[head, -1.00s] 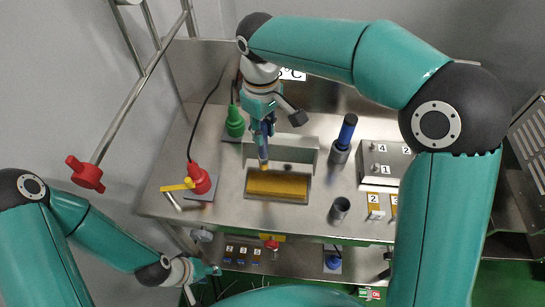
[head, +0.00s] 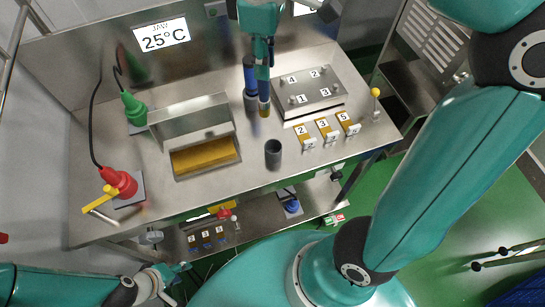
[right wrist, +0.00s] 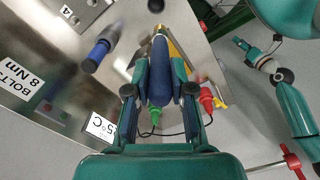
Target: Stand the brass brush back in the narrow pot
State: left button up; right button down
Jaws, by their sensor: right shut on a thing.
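My right gripper (head: 262,55) is shut on the brass brush (head: 264,88), which hangs upright with its blue handle up and brass end down. In the right wrist view the blue handle (right wrist: 160,80) lies between the two fingers. The brush is above the bench, behind the narrow pot (head: 273,158), a small grey cup with a dark, empty-looking mouth. The brush is apart from this pot. My left gripper (head: 172,277) is low at the front left, away from the bench top; its fingers are too small to judge.
Another blue-handled tool (head: 250,78) stands in a second pot just left of the brush. A trough with a yellow-brown bed (head: 203,155) is to the left. A numbered metal block (head: 308,92) and labelled tags (head: 324,128) are to the right. Red (head: 122,182) and green (head: 133,108) corded devices stand further left.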

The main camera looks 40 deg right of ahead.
notch_tip(320, 180, down, 20)
jog(key=d+b, duration=0.1)
jog(key=shift+s+d+r+m+b, duration=0.15)
jog(key=shift+s+d+m+b, duration=0.15)
jog(key=shift+s+d+b, duration=0.1)
jog(key=shift+f, duration=0.2)
jog(key=c, duration=1)
grip_release()
jog(key=shift+r, duration=0.1)
jog(key=shift+r, duration=0.1)
